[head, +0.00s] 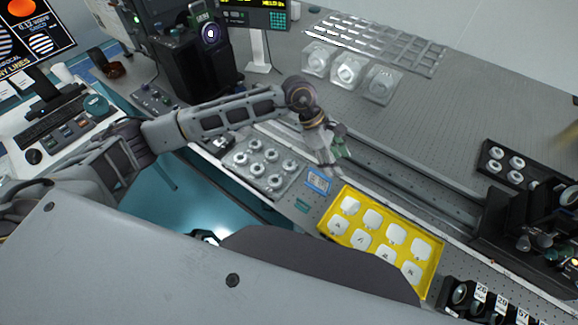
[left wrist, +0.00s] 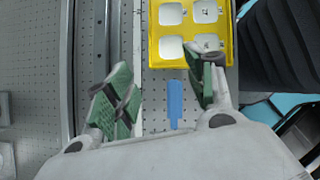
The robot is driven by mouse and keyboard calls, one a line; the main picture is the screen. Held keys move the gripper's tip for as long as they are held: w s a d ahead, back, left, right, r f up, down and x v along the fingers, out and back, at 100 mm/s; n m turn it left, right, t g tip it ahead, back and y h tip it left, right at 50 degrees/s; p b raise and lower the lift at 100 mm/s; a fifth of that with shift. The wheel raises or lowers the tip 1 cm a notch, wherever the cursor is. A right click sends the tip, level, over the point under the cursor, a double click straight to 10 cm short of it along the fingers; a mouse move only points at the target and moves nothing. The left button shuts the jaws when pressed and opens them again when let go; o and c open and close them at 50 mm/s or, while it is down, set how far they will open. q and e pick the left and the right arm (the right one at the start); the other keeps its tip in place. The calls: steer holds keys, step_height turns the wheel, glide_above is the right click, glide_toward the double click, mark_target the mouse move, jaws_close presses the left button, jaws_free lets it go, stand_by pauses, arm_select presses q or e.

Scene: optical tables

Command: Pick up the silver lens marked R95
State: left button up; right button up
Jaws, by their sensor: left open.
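Several round silver lenses sit in a clear tray (head: 284,187) left of centre in the head view. More pale round pieces sit in a black tray (head: 489,170) at the right. No R95 marking is readable, so I cannot tell which lens bears it. My left gripper (head: 338,150) is open and empty, over the table to the right of the clear tray and behind the yellow tray. In the left wrist view its green-padded fingers (left wrist: 158,88) stand wide apart, with no lens between them. My right gripper is not in view.
A yellow tray (head: 324,222) of white square pieces lies in front of my left gripper; it also shows in the left wrist view (left wrist: 153,48). A long rail (head: 400,180) crosses the table. Clear boxes (head: 381,84) stand farther back.

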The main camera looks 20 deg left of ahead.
arm_select(q)
steer(key=w+a+y, duration=0.2)
steer(key=a+y, duration=0.1)
steer(key=a, duration=0.4)
steer(key=w+a+f+m+t+y, duration=0.1)
steer(key=w+a+y, duration=0.2)
steer(key=a, duration=0.5)
steer(key=shift+w+a+y, duration=0.15)
steer(key=shift+y, duration=0.25)
steer(key=p, duration=0.1)
glide_above(289, 165)
steer(key=shift+w+f, duration=0.2)
steer(key=shift+f, duration=4.15)
steer(key=shift+f, duration=0.15)
steer(key=shift+s+f+p, duration=0.1)
steer(key=shift+f+p, duration=0.35)
steer(key=shift+f, duration=0.05)
step_height(289, 165, down, 3)
steer(key=shift+s+r+p, duration=0.1)
steer(key=shift+p, duration=0.3)
steer(key=shift+f, duration=0.55)
